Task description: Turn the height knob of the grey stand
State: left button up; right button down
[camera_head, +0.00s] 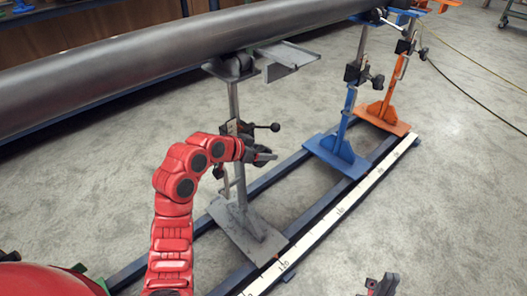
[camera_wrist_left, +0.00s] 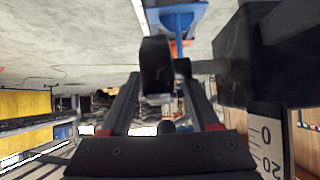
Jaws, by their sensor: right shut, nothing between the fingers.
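The grey stand (camera_head: 233,107) stands on a flat grey base, under a large grey pipe (camera_head: 150,65). A black clamp with a ball-ended lever (camera_head: 274,127) sits on its post. My left gripper (camera_head: 267,156) is beside the post, just below that lever. In the left wrist view, a rounded black knob (camera_wrist_left: 156,66) is at the tips of my left gripper (camera_wrist_left: 160,85), with a short shaft towards a black block (camera_wrist_left: 262,55). The fingers are apart; I see no clear contact with the knob. My right gripper (camera_head: 381,286) is shut and empty at the bottom edge.
A blue stand (camera_head: 340,148) and an orange stand (camera_head: 386,105) stand further back on the same rails. A white scale strip (camera_head: 335,212) runs along the rails. A cable (camera_head: 470,75) lies on the floor at right.

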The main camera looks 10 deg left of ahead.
pick_arm(q)
jog(key=p+v, duration=0.5)
jog(key=v, duration=1.2)
jog(key=shift+s+p, duration=0.2)
jog(key=shift+p, duration=0.15)
jog(key=shift+a, duration=0.15)
